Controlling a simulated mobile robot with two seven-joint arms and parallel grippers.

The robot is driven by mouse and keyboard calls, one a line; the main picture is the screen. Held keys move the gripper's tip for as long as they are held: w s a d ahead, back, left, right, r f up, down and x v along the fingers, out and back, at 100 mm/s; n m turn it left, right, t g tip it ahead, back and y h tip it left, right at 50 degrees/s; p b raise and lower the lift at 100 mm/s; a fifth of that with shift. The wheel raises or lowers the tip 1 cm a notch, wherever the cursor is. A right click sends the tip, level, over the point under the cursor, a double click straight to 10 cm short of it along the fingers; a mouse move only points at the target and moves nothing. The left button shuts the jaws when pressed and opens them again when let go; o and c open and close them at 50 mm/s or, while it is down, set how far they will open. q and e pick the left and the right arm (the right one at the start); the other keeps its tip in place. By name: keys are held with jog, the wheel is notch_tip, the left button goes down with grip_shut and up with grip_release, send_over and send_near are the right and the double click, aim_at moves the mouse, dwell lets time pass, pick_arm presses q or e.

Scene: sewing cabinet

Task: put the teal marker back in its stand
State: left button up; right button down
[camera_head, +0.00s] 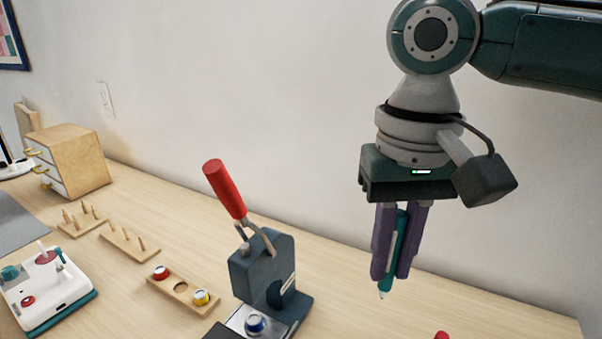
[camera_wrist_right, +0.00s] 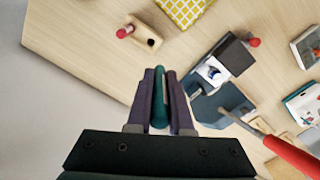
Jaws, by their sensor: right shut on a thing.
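The teal marker (camera_head: 387,283) hangs nearly upright, slightly tilted, with its pale tip pointing down. My right gripper (camera_head: 391,268) is shut on it, its purple fingers on either side, well above the table. In the right wrist view the marker (camera_wrist_right: 160,95) lies between the fingers of the right gripper (camera_wrist_right: 160,78). A small wooden block (camera_wrist_right: 141,31), which looks like the stand, lies ahead of the fingertips. It has a dark empty hole and a red-topped item in it. In the head view only a red top (camera_head: 441,336) shows at the bottom edge. My left gripper is out of view.
A dark press (camera_head: 262,268) with a raised red handle (camera_head: 224,188) stands left of my right gripper. A wooden holder (camera_head: 183,294) with red and yellow pieces, peg racks, a drawer box (camera_head: 70,160) and a white device are further left. A yellow patterned item (camera_wrist_right: 183,10) lies beyond the block.

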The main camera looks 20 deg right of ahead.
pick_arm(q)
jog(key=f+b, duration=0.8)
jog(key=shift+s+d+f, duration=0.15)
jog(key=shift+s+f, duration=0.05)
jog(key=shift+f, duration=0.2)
pick_arm(e)
notch_tip(320, 180, down, 12)
jog(key=s+d, duration=0.1)
jog(key=d, duration=0.1)
jog(key=shift+r+m, duration=0.2)
jog(key=shift+m, duration=0.1)
pick_arm(q)
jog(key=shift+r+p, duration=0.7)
jog(key=shift+p, duration=0.05)
pick_arm(e)
jog(key=shift+s, duration=0.1)
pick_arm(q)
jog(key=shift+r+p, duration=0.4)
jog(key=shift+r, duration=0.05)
pick_arm(e)
jog(key=shift+f, duration=0.15)
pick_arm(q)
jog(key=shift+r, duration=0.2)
pick_arm(e)
jog(key=shift+f, duration=0.1)
dwell(0.8)
